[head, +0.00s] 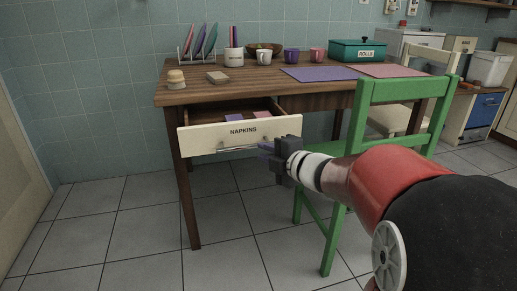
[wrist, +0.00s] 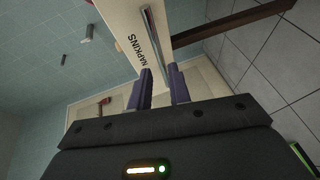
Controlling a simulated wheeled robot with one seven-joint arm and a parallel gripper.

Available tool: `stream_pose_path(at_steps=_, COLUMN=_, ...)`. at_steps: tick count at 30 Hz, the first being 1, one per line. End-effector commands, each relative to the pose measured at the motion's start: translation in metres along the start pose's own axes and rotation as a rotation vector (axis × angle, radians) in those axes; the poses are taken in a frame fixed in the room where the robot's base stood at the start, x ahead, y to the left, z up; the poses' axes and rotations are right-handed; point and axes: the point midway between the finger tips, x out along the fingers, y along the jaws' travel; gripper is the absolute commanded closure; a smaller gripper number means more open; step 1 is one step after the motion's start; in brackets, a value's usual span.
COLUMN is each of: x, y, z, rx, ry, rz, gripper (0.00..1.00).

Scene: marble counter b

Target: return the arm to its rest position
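My gripper (head: 268,150) is in front of the cream drawer (head: 205,138) labelled NAPKINS, at the right end of its metal bar handle (head: 236,149). In the wrist view my gripper (wrist: 160,72) has its two purple fingers apart, with a clear gap and nothing visibly held. The handle (wrist: 153,35) runs up from near the fingertips; I cannot tell whether they touch it. The drawer is pulled out of the wooden table (head: 215,93). Purple (head: 233,118) and pink (head: 261,115) pieces lie inside it. My arm reaches in from the lower right.
A green chair (head: 357,130) stands close beside my arm, at the table's right. On the table are a plate rack (head: 200,45), mugs (head: 291,55), a green ROLLS box (head: 357,51) and placemats (head: 318,74). The tiled floor (head: 110,225) at the left is clear.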

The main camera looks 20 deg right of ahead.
Motion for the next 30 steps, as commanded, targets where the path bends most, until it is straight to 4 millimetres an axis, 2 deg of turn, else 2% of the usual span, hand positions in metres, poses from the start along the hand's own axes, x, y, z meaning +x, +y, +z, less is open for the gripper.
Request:
stream_pose_path(at_steps=14, x=-0.003, y=0.001, z=0.0, rx=0.002, ry=-0.002, rz=0.0, gripper=0.81)
stream_pose_path(at_steps=19, x=-0.015, y=0.021, z=0.005, rx=0.098, ry=-0.119, rz=0.014, gripper=0.81)
stream_pose_path(at_steps=23, x=-0.046, y=0.043, z=0.012, rx=0.327, ry=-0.332, rz=0.028, gripper=0.81)
stream_pose_path(at_steps=24, x=-0.06, y=0.045, z=0.013, rx=0.42, ry=-0.403, rz=0.027, gripper=0.81)
stream_pose_path(at_steps=28, x=-0.106, y=0.035, z=0.001, rx=0.747, ry=-0.607, rz=-0.003, gripper=0.81)
stream_pose_path(at_steps=30, x=-0.132, y=0.023, z=-0.014, rx=0.929, ry=-0.697, rz=-0.04, gripper=0.81)
